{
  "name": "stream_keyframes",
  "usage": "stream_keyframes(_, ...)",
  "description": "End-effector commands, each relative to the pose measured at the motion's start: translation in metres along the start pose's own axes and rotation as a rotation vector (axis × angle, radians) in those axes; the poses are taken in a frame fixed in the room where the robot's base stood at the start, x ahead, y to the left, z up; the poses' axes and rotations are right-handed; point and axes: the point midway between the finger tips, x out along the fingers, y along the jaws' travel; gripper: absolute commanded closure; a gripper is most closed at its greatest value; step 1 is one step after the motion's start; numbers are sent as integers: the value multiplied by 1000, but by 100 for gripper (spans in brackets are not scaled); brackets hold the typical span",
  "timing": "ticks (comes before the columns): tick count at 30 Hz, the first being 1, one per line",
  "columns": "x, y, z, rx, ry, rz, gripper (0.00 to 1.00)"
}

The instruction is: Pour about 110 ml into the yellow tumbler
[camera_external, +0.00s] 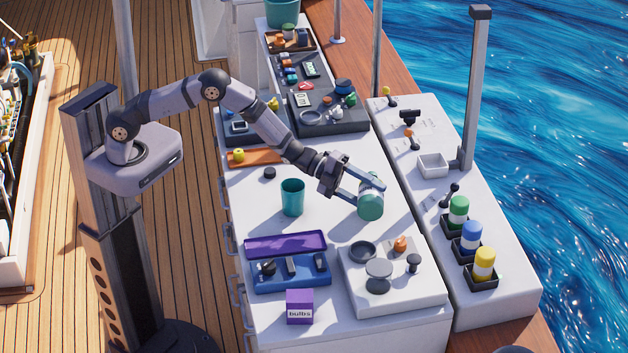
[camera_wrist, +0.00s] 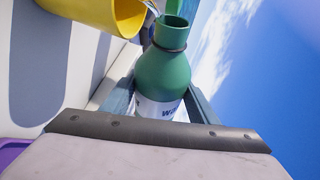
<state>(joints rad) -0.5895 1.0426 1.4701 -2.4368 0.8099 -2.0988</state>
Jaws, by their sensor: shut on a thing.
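My gripper (camera_external: 362,192) is shut around the body of a green bottle with a white label. The bottle (camera_external: 370,206) is tipped well over above the white counter in the external view. In the wrist view the bottle (camera_wrist: 163,75) lies between my fingers, its open neck beside the rim of the yellow tumbler (camera_wrist: 95,12). A thin pale streak, which looks like clear liquid, runs between bottle mouth and tumbler. The tumbler is cut off by the picture edge, and its fill level is hidden. I cannot make out the tumbler in the external view.
A teal tumbler (camera_external: 292,198) stands left of my gripper. In front are a blue case with a purple lid (camera_external: 285,244), a purple box (camera_external: 299,306) and a white panel (camera_external: 415,290) with knobs. Several coloured bottles stand in holders at right.

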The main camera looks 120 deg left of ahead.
Motion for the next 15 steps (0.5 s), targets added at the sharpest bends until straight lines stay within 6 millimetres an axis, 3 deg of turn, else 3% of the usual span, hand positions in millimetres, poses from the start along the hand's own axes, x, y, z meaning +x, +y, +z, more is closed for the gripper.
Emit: stream_keyframes(15, 1, -4, -6, -26, 8, -14, 78)
